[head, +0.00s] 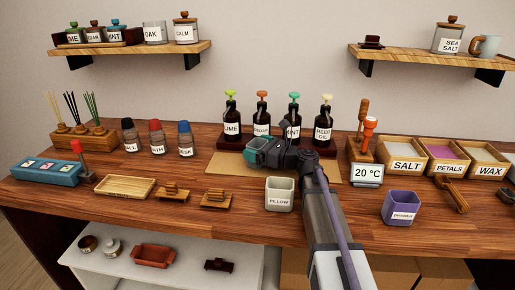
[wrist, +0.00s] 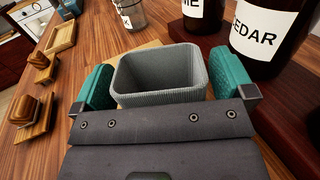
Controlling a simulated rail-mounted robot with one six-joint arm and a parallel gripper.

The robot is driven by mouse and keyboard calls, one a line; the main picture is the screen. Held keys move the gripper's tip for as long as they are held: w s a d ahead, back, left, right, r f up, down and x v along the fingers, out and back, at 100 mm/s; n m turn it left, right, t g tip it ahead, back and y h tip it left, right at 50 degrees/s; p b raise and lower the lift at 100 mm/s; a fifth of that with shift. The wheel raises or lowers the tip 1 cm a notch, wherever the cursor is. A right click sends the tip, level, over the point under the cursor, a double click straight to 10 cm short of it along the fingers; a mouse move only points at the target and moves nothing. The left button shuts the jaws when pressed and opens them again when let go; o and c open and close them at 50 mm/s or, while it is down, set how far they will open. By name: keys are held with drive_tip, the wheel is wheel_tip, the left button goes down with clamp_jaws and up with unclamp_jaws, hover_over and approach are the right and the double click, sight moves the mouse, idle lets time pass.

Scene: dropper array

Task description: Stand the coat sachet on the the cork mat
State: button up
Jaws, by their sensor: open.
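The cork mat (head: 205,171) is a flat tan sheet in the middle of the counter, in front of the pump bottles. My gripper (head: 262,151) is over the mat, with its teal fingers apart. In the wrist view a grey, ribbed, open-topped square pot (wrist: 160,100) stands upright between the fingers (wrist: 160,78). I take it for the coat sachet, but its label is hidden. The fingers flank the pot; whether they touch it I cannot tell. My gripper hides most of the pot's base in both views.
Pump bottles (head: 232,127) on a dark stand are close behind the gripper. A pale pot marked PILLOW (head: 279,201) stands in front of the mat, and a purple pot (head: 401,208) is at the right. Small wooden stands (head: 216,200) are to the left.

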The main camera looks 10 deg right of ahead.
drive_tip(key=v, duration=1.2)
drive_tip(key=shift+r, duration=0.1)
drive_tip(key=s+a+r+n+g+h+p, duration=0.25)
drive_tip(key=a+r+n+p, duration=0.3)
drive_tip(key=p, duration=0.45)
drive_tip(key=s+a+r+n+g+h+p, duration=0.15)
drive_tip(key=a+r+n+g+p, duration=0.35)
drive_tip(key=p, duration=0.5)
drive_tip(key=s+d+r+n+g+h+p, duration=0.1)
drive_tip(key=s+r+n+g+h+p, duration=0.2)
drive_tip(key=s+n+h+p, duration=0.6)
drive_tip(key=s+n+g+p, duration=0.1)
drive_tip(key=s+n+p, duration=0.1)
drive_tip(key=s+n, duration=0.5)
drive_tip(key=shift+s+d+r, duration=0.2)
drive_tip(key=shift+s+d, duration=0.05)
drive_tip(key=shift+d, duration=0.05)
